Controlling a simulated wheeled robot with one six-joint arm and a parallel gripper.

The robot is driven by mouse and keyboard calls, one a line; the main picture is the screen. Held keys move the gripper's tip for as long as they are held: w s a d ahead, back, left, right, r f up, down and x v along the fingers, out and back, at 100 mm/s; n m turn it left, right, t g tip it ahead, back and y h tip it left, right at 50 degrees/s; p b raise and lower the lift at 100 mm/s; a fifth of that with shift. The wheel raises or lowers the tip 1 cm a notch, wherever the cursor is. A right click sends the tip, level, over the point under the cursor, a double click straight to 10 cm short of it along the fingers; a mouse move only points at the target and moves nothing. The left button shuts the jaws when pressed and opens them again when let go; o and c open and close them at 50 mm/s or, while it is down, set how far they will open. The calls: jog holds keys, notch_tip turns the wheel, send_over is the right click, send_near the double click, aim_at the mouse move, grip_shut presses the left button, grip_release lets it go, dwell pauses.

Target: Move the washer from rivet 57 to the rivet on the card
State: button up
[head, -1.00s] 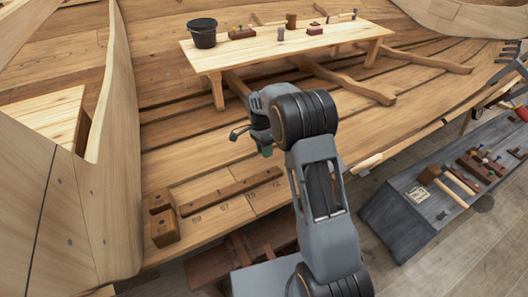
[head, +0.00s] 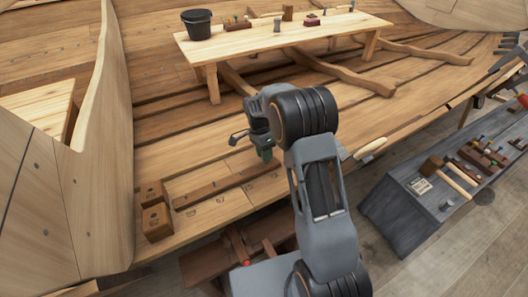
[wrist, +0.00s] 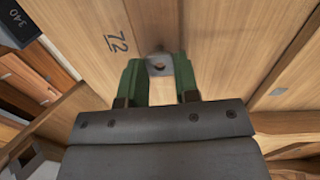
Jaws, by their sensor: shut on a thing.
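My gripper (wrist: 160,82) has green fingers, shut on a small grey square washer (wrist: 157,65) with a dark hole. The washer is between the fingertips in the wrist view, over pale planking marked "72". Whether it touches the wood I cannot tell. In the head view my gripper (head: 264,155) hangs over the hull planks, and the washer is too small to make out there. A row of small marked numbers (head: 220,201) runs along the plank to its lower left; rivet 57 itself is not clear. A small pale card (head: 420,186) lies on the grey bench; its writing is unreadable.
Two wooden blocks (head: 157,221) and a long wooden strip (head: 222,187) lie on the planking at left. A wooden table (head: 240,55) with a black bucket (head: 198,24) stands behind. The grey bench (head: 400,225) at right carries a mallet (head: 458,187) and other tools.

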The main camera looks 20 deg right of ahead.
jog(key=shift+f, duration=0.15)
dwell(0.3)
jog(key=shift+s+f, duration=0.15)
jog(key=shift+f, duration=0.15)
jog(key=shift+s+d+f+b, duration=0.1)
jog(key=shift+s+f+b, duration=0.05)
jog(key=shift+f+b, duration=0.2)
dwell(0.5)
jog(key=o, duration=0.9)
jog(key=p+v, duration=0.6)
jog(key=v, duration=0.2)
